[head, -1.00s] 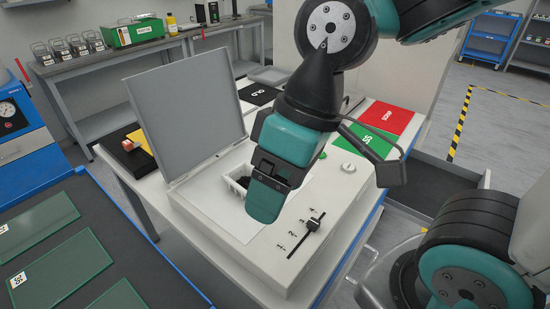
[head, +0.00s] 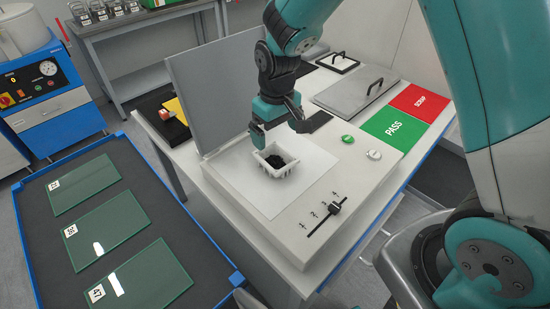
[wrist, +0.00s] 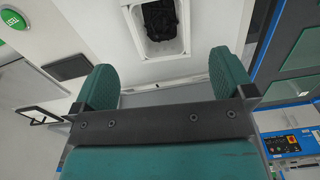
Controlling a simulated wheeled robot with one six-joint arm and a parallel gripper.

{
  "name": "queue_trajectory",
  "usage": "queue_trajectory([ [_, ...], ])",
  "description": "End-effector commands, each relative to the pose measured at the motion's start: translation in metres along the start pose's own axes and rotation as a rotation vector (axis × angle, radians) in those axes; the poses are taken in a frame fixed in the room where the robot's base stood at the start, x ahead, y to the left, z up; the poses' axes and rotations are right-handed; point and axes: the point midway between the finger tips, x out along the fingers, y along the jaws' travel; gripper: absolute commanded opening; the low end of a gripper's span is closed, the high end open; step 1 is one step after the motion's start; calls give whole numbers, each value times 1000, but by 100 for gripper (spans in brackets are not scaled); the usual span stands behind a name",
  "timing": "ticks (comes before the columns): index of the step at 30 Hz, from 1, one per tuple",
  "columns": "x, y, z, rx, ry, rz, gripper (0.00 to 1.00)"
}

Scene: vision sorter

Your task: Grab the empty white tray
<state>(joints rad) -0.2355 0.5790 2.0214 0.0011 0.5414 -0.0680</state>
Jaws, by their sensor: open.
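A small white tray (head: 281,172) stands on the white panel of the flat grey-white machine. Black loose stuff lies in it, so it does not look empty. My gripper (head: 277,128) is just above and behind the tray's far side in the head view, pointing down. In the wrist view the tray (wrist: 165,49) lies beyond the fingers, roughly centred between them and cut off by the top edge. My gripper (wrist: 163,82) is open there, with nothing between its two green fingers. I see no contact with the tray.
The machine's raised grey lid (head: 208,100) stands close left of my gripper. A slider (head: 325,217) and a green button (head: 347,139) are on its top. Green PASS (head: 397,128) and red SCRAP (head: 420,101) mats lie to the right. Glass plates (head: 105,228) lie on the left cart.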

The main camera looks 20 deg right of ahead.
Motion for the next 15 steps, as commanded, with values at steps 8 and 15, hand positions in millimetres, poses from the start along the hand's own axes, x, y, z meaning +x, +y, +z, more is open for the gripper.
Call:
queue_trajectory([
  [8, 43, -1, 0, -1, -2, -1, 100],
  [15, 61, 0, -2, -1, -4, -1, 100],
])
